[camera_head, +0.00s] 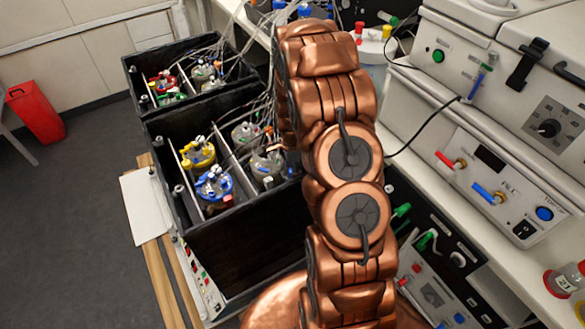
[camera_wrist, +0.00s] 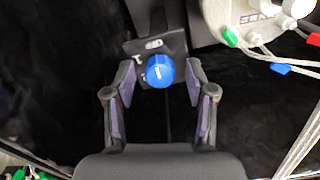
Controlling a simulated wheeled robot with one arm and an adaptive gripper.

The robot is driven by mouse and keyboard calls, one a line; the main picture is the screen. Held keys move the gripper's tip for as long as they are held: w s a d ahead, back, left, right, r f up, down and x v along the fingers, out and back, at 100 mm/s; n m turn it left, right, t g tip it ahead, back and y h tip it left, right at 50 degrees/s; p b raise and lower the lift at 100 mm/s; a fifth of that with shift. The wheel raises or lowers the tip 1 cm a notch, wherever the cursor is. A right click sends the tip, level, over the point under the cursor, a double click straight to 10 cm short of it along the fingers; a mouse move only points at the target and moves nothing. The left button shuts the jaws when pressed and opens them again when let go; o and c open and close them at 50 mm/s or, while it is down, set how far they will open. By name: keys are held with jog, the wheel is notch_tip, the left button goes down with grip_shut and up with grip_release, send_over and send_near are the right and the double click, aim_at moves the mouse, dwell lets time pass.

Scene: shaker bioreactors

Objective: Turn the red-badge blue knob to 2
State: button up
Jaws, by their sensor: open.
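A blue knob (camera_wrist: 159,71) with a white pointer line sits on a dark plate (camera_wrist: 172,42) in the wrist view. The plate has a white marking above the knob, and small marks near it are too small to read. No red badge can be made out on it. My gripper (camera_wrist: 160,78) is open, with one finger on each side of the knob and a gap on both sides. In the head view my arm hides the gripper and this knob.
A pale vessel lid (camera_wrist: 262,14) with coloured connectors and tubes lies right of the knob. In the head view, black shaker boxes (camera_head: 235,245) hold several coloured-lid vessels. Lab devices (camera_head: 480,170) line the bench at right.

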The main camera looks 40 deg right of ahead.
grip_shut()
dwell(0.3)
jog(key=shift+f+b, duration=0.1)
jog(key=shift+b, duration=0.2)
